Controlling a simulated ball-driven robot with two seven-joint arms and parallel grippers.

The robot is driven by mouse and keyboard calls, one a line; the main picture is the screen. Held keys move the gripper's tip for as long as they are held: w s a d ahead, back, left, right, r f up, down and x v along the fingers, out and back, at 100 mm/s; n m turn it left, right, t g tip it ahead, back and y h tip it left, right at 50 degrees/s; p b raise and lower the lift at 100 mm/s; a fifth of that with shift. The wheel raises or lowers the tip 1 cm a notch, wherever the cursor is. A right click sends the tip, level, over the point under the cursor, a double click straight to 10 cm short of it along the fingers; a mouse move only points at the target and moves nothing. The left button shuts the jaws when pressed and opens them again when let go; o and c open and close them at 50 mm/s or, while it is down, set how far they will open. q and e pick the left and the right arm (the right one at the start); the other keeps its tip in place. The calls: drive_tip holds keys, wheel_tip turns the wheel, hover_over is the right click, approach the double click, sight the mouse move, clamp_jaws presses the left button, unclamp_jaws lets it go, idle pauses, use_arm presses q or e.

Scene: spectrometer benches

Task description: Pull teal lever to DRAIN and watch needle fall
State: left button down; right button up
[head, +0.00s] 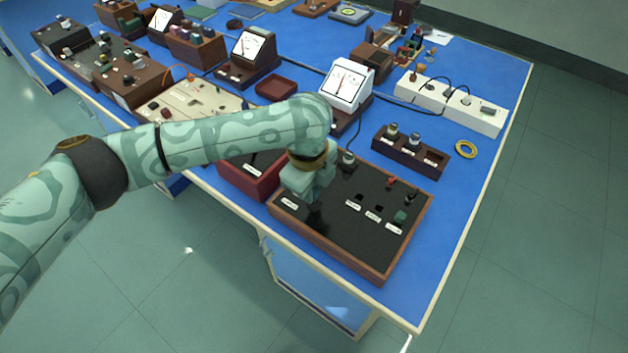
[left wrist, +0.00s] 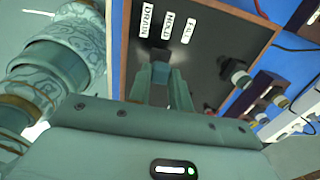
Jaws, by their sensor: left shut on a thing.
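The black control panel (head: 335,228) in a wooden frame sits at the table's near edge. My left gripper (head: 312,195) is over its left part and hides the lever in the head view. In the left wrist view my left gripper (left wrist: 160,88) is shut on the teal lever (left wrist: 160,72). The lever is close to the DRAIN label (left wrist: 146,20) and the HOLD label (left wrist: 168,26); I cannot tell which it lines up with. The FILL label (left wrist: 188,30) is to the right. A white meter (head: 346,82) stands behind the panel; its needle is near mid-scale. My right gripper is not in view.
A dark red box (head: 248,182) is close to the panel's left side. Blue tabletop (head: 455,200) is bare at the right.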

use_arm(q)
drive_tip(key=p, duration=0.1)
drive_tip(key=s+a+t+h+p, duration=0.1)
drive_tip(key=p, duration=0.1)
drive_tip(key=shift+s+r+t, duration=0.1)
drive_tip(key=shift+s+t, duration=0.1)
drive_tip(key=shift+t, duration=0.1)
drive_tip(key=shift+s+a+f+t+h+p, duration=0.25)
drive_tip(key=shift+s+f+t+h+p, duration=0.15)
drive_tip(key=shift+t+h+p, duration=0.3)
drive_tip(key=shift+s+a+f+t+p, duration=0.15)
drive_tip(key=shift+s+f+t+p, duration=0.05)
drive_tip(key=shift+t+p, duration=0.2)
drive_tip(key=c, duration=1.3)
unclamp_jaws()
